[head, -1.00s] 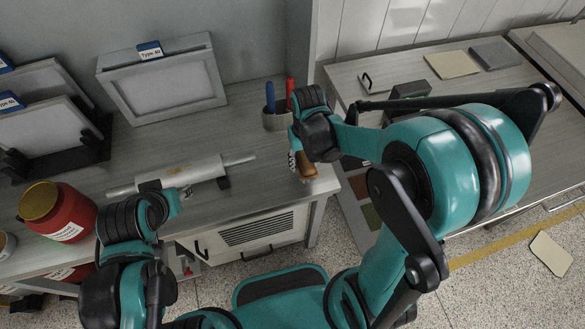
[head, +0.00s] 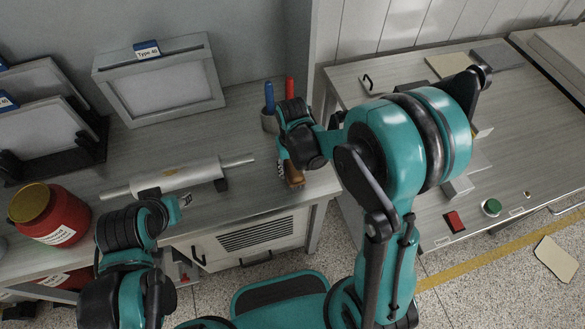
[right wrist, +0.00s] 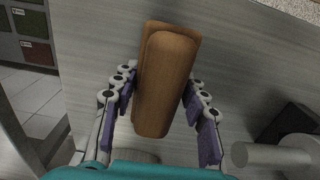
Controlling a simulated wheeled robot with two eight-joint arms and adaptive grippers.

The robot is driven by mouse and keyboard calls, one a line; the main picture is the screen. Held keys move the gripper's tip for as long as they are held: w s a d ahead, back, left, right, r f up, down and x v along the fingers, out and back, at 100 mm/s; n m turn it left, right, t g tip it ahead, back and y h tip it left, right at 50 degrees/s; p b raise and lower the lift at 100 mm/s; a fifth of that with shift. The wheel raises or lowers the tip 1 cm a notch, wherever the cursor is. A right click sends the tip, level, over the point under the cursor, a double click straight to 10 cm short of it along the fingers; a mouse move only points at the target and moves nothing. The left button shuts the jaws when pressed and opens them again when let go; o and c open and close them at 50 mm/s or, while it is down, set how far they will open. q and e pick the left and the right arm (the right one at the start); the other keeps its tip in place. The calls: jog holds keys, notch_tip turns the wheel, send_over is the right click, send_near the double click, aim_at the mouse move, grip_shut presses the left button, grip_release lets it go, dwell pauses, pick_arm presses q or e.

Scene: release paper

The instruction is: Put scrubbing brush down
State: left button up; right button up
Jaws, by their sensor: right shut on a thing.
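The scrubbing brush (head: 294,178) has a brown wooden body and is between the fingers of my right gripper (head: 288,168), over the front right corner of the grey workbench (head: 240,190). In the right wrist view the brush (right wrist: 165,80) lies lengthwise between the two rows of finger links of my right gripper (right wrist: 162,88), which is shut on it. Its bristles are hidden, and I cannot tell whether it touches the bench top. My left gripper (head: 182,204) is near the bench's front edge at the left; its fingers are too small to read.
A cup (head: 269,122) with a blue and a red pen stands just behind my right gripper. A roller (head: 178,177) lies to its left. A red jar (head: 52,217) stands at the far left. A second table (head: 350,95) is at the right, beyond a gap.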

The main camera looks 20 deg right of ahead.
jog(key=shift+f, duration=0.2)
jog(key=o, duration=1.2)
jog(key=shift+s, duration=0.1)
jog(key=shift+o, duration=0.6)
jog(key=shift+r, duration=0.15)
